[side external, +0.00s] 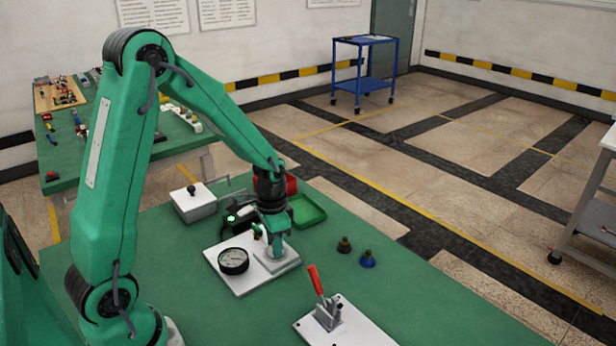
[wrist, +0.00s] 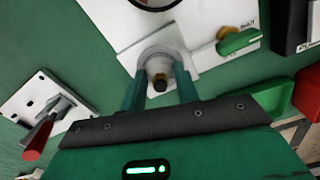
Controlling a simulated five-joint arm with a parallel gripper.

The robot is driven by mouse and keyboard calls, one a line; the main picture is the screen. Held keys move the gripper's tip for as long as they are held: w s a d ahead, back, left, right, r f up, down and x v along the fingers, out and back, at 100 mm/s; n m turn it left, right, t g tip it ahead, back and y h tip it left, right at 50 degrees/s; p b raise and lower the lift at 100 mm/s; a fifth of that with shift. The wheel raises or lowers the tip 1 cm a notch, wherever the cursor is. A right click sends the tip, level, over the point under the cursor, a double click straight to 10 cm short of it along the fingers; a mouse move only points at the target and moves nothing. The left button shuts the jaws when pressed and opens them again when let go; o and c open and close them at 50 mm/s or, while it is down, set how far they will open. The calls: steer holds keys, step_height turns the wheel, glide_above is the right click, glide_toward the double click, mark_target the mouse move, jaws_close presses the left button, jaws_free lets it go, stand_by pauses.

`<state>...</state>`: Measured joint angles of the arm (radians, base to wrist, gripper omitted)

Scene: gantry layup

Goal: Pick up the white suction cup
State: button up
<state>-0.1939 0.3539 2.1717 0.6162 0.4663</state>
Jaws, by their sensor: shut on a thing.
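The white suction cup (wrist: 157,56) shows in the wrist view as a pale round body with a dark-tipped brass fitting on top. It is between the two green fingers of my gripper (wrist: 160,92), which is shut on it. In the side view my gripper (side external: 277,246) points down over a pale square pad (side external: 285,265) at the right of a white gauge plate. The cup is mostly hidden there by the fingers. I cannot tell whether the cup touches the pad.
A round gauge (side external: 233,261) is left of my gripper. A black cup (side external: 344,245) and a blue cup (side external: 367,259) stand to the right. A red-handled clamp (side external: 318,290) is in front, a green tray (side external: 307,210) behind.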

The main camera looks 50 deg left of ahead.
steer(key=shift+r, duration=0.55)
step_height(320, 180, up, 3)
steer(key=shift+r, duration=0.1)
steer(key=s+d+r, duration=0.4)
steer(key=d+r, duration=0.2)
steer(key=d, duration=0.5)
steer(key=shift+r, duration=0.25)
steer(key=shift+w, duration=0.1)
